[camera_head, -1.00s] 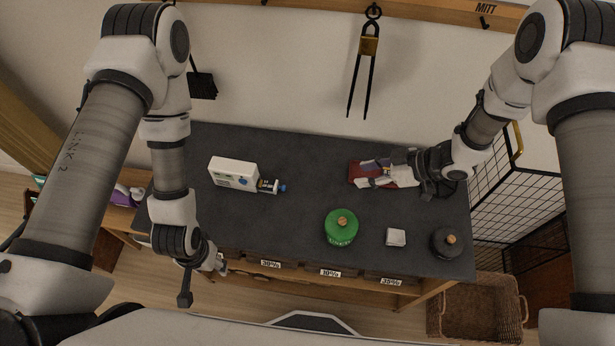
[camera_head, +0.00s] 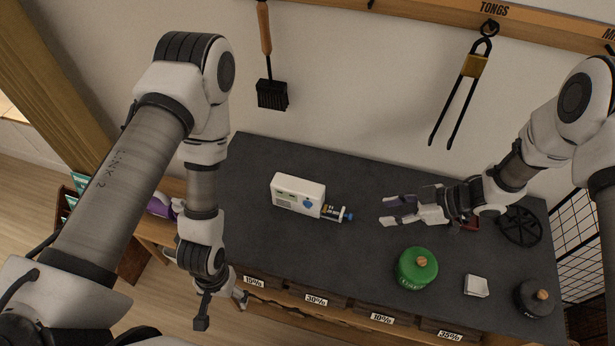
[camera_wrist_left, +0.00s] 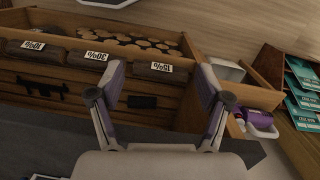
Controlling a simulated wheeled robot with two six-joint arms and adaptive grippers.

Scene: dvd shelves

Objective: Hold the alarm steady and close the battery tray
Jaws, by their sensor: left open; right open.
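The alarm (camera_head: 297,193) is a white box with a green display and a blue mark, standing on the dark counter left of the middle. Its battery tray (camera_head: 333,212) sticks out of the right side, with batteries in it and a blue end. My right gripper (camera_head: 389,211) is open and empty to the right of the tray, fingers pointing left at it, a gap between them. My left gripper (camera_head: 240,296) is low by the counter's front left edge, apart from the alarm. In the left wrist view it is open and empty (camera_wrist_left: 160,85), in front of the drawers.
A green lidded jar (camera_head: 416,268), a white block (camera_head: 476,286) and a black jar (camera_head: 535,298) stand at the front right. A red item (camera_head: 472,222) is partly hidden behind my right gripper. A black round rack (camera_head: 519,226) lies far right. Counter around the alarm is clear.

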